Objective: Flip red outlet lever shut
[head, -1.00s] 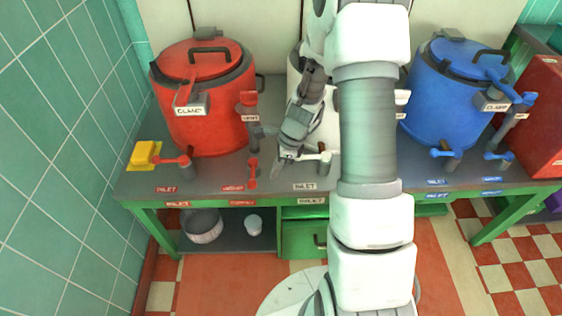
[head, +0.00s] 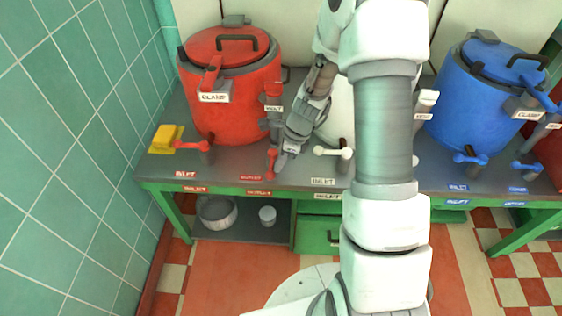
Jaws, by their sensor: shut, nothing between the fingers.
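The red kettle (head: 232,90) stands at the left of the counter in the head view. Its red outlet lever (head: 271,163) is a small handle pointing toward the counter's front edge, above the red outlet label (head: 251,178). My gripper (head: 281,163) is shut and empty, pointing down, just right of the lever. It looks very close to the lever; I cannot tell whether they touch. The outlet's pipe is partly hidden behind my gripper and the kettle's fittings.
The red inlet lever (head: 191,145) and a yellow sponge (head: 165,138) are at the left. A white lever (head: 332,151) is close on the right. My arm hides much of the white kettle (head: 338,115). A blue kettle (head: 478,90) stands farther right.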

